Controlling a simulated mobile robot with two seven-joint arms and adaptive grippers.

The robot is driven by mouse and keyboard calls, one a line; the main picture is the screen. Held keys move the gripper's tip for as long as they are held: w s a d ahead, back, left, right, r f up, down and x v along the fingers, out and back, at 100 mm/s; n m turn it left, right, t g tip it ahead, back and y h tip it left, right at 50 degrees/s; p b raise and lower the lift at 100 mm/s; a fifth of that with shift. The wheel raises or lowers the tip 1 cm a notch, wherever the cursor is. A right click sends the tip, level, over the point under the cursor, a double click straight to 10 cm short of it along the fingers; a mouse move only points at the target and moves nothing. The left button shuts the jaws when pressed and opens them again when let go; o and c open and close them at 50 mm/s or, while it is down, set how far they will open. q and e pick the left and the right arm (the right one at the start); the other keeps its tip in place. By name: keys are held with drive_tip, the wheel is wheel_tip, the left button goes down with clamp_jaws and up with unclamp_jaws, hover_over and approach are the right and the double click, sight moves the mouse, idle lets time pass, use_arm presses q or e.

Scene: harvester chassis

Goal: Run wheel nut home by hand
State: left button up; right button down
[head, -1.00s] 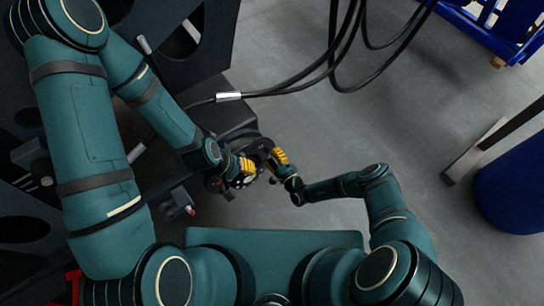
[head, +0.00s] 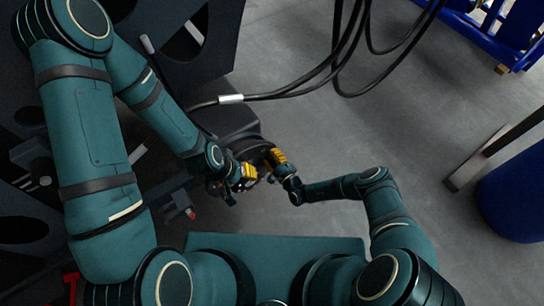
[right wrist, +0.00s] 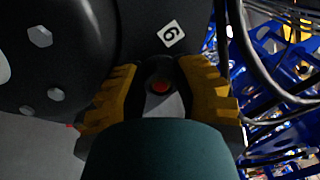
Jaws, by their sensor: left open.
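A dark round wheel hub (right wrist: 165,12) fills the top of the right wrist view, with a white label (right wrist: 171,33) bearing one digit. A small dark fitting with a red centre (right wrist: 160,87), possibly the wheel nut or its stud, shows between the yellow fingers of my right gripper (right wrist: 157,72). Those fingers stand apart, with a visible gap around it. In the head view my right gripper (head: 276,158) is beside the dark hub area. My left gripper (head: 244,173) is open just below and left of it; nothing is clearly seen in it. The contact spots are too small to tell.
Dark chassis plates (head: 172,60) with large openings stand at the left. Black cables (head: 310,75) hang across the top. A blue drum (head: 518,195) and blue frame (head: 490,40) stand at the right. Grey floor (head: 400,120) between them is clear.

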drive_tip(key=shift+s+f, duration=0.1)
drive_tip(key=shift+f, duration=0.05)
drive_tip(key=m+b, duration=0.1)
drive_tip(key=m, duration=0.1)
drive_tip(key=shift+f+m+b, duration=0.1)
drive_tip(key=shift+m+b, duration=0.2)
drive_tip(key=shift+b, duration=0.05)
drive_tip(key=m+b, duration=0.1)
drive_tip(key=m, duration=0.2)
drive_tip(key=shift+d, duration=0.1)
drive_tip(key=m+b, duration=0.2)
drive_tip(key=m, duration=0.2)
drive_tip(key=shift+d, duration=0.1)
drive_tip(key=shift+w+r+m+b, duration=0.2)
drive_tip(key=shift+m+b, duration=0.1)
drive_tip(key=shift+m, duration=0.9)
drive_tip(key=c, duration=0.7)
unclamp_jaws()
drive_tip(key=shift+w, duration=0.1)
drive_tip(key=shift+c, duration=0.2)
